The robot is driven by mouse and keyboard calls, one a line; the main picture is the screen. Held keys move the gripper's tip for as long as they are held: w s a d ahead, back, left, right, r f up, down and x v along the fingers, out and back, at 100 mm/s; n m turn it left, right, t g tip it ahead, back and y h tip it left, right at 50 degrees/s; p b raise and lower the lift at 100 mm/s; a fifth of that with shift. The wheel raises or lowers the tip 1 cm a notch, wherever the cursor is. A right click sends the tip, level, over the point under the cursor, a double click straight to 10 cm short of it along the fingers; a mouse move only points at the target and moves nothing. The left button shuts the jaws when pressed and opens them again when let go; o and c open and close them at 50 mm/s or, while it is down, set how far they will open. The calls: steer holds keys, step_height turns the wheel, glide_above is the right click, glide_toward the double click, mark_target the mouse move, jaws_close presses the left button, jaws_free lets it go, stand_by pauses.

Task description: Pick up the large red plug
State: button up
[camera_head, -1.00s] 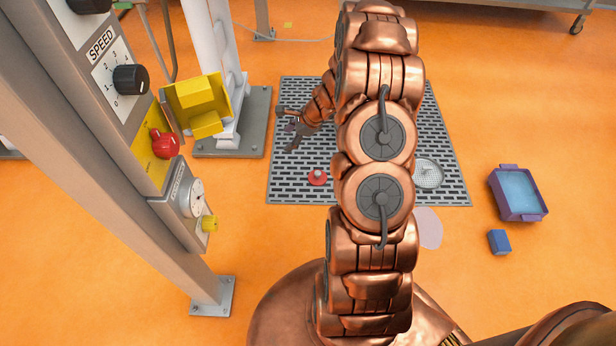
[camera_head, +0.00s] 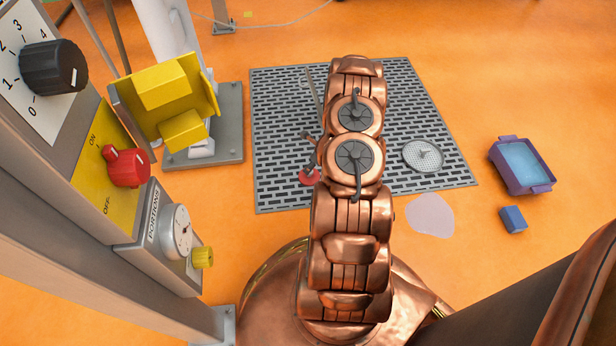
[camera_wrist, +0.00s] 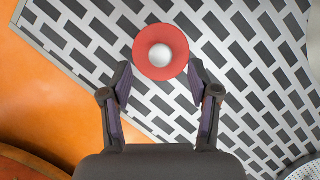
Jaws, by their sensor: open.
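The large red plug (camera_wrist: 160,51) lies on the grey slotted grate on the floor, a red disc with a pale round knob in its middle. In the head view the red plug (camera_head: 310,177) shows just left of my arm, partly hidden by it. My gripper (camera_wrist: 157,84) is open and empty in the wrist view, its two dark fingers spread apart. The plug shows between and just beyond the fingertips, and I cannot tell how high the gripper is above it. In the head view my gripper is mostly hidden behind my arm.
The slotted grate (camera_head: 285,110) lies on the orange floor. A round mesh strainer (camera_head: 423,156) is on its right. A purple tub (camera_head: 522,165) and a blue block (camera_head: 513,220) lie farther right. A control panel post (camera_head: 120,170) and a yellow box (camera_head: 165,100) stand at left.

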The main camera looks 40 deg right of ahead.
steer(key=shift+w+a+f, duration=0.1)
steer(key=shift+w+f, duration=0.15)
steer(key=shift+f, duration=0.4)
steer(key=b+x, duration=0.1)
steer(key=x, duration=0.1)
steer(key=b+x, duration=0.1)
steer(key=x, duration=0.1)
steer(key=shift+s+f+b, duration=0.2)
steer(key=shift+s+b, duration=0.1)
steer(key=shift+s, duration=0.1)
steer(key=shift+w+f, duration=0.3)
jaws_close()
